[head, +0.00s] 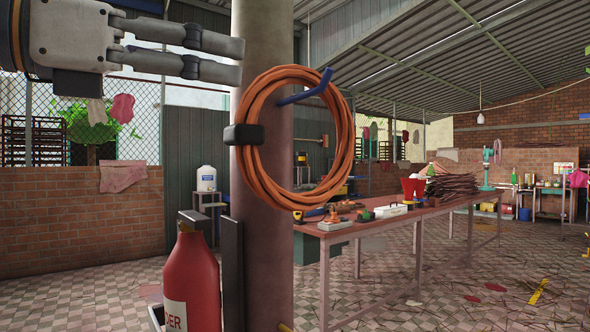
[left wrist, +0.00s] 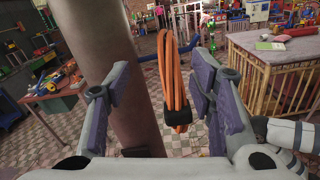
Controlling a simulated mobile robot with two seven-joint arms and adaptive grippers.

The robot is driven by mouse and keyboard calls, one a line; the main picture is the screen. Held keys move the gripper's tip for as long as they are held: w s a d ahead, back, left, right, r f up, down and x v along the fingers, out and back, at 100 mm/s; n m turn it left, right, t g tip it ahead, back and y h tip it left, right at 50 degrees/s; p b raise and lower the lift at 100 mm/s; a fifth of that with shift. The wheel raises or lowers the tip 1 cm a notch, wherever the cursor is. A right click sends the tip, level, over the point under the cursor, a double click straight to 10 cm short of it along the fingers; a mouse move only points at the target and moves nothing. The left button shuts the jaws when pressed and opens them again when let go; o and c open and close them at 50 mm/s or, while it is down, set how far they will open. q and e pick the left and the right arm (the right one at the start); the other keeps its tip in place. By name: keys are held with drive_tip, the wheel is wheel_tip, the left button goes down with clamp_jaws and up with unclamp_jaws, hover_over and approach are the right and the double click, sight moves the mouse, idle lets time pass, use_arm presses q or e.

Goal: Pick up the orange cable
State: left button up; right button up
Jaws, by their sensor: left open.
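The orange cable (head: 258,172) is a round coil hanging on a blue hook (head: 312,90) at the pillar (head: 262,40). A black clip (head: 244,134) wraps its left side. My left gripper (head: 243,60) is open, up and left of the coil in the head view, its fingers pointing right across the pillar. In the left wrist view the cable (left wrist: 168,70) appears edge-on, farther off between the open, empty fingers (left wrist: 166,95), with the pillar (left wrist: 115,70) left of it. I see no contact between gripper and cable.
A red fire extinguisher (head: 191,280) is mounted low on the pillar's left. A long table (head: 375,226) with tools, red cups and a pile of dark sticks stands behind, to the right. The tiled floor (head: 480,285) at the right is mostly open, with scattered sticks.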

sight(277, 73)
use_arm(q)
drive_tip(key=d, duration=0.2)
drive_tip(key=shift+d+r, duration=0.15)
drive_tip(key=shift+d, duration=0.25)
drive_tip(key=x, duration=0.6)
drive_tip(key=shift+w+p, duration=0.2)
drive_tip(key=shift+p, duration=0.1)
drive_tip(key=shift+a, duration=0.15)
